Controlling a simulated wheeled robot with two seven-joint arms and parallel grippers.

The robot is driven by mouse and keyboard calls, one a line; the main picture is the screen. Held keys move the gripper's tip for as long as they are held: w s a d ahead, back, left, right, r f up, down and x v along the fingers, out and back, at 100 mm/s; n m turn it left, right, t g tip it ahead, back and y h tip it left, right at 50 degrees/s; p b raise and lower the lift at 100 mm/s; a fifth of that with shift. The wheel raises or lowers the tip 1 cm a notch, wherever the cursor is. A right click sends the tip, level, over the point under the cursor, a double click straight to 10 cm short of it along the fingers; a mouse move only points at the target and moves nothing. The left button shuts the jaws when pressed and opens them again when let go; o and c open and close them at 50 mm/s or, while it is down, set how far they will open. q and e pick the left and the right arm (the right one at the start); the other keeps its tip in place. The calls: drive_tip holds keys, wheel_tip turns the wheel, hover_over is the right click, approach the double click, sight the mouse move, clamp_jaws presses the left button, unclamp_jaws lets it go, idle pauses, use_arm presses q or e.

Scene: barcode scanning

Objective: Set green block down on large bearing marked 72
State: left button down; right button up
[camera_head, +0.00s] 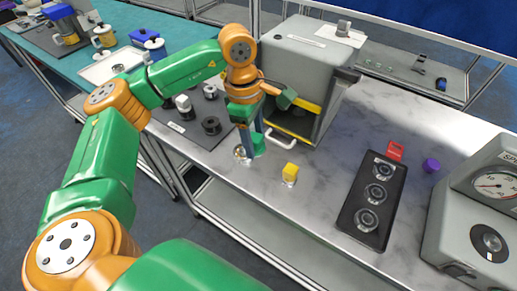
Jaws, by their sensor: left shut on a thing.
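My left gripper (252,149) points down over the metal bench, shut on the green block (259,143). The block is partly hidden by the fingers. A shiny bearing (241,153) lies on the bench just left of the block and fingers, partly hidden by them. I cannot tell whether the block touches it. A yellow block (290,170) sits on another bearing (289,182) to the right. Three more bearings lie in a black tray (349,212). No bearing marking is readable. My right gripper is not in view.
A grey box with an open front (302,58) stands behind the gripper. A red block (395,150) and a purple block (431,165) lie beyond the black tray. A grey gauge unit (452,229) stands at right.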

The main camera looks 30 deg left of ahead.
use_arm(q)
drive_tip(key=w+a+f+n+b, duration=0.1)
drive_tip(key=a+f+n, duration=0.1)
drive_tip(key=n, duration=0.3)
drive_tip(key=w+a+f+n+y+b, duration=0.1)
drive_tip(key=f+n+b, duration=0.1)
drive_tip(key=n, duration=0.3)
drive_tip(key=w+a+f+n+t+b, duration=0.1)
drive_tip(key=a+f+n+b, duration=0.1)
drive_tip(key=n, duration=0.4)
drive_tip(key=shift+w+a+f, duration=0.2)
drive_tip(key=shift+w+a, duration=0.05)
drive_tip(key=shift+a, duration=0.1)
drive_tip(key=shift+f+b, duration=0.3)
drive_tip(key=shift+b, duration=0.05)
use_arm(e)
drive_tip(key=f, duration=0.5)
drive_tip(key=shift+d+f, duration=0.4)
use_arm(q)
drive_tip(key=shift+f+b, duration=0.3)
drive_tip(key=shift+f, duration=0.2)
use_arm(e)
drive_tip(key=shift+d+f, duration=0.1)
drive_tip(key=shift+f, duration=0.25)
use_arm(q)
drive_tip(key=shift+f, duration=0.25)
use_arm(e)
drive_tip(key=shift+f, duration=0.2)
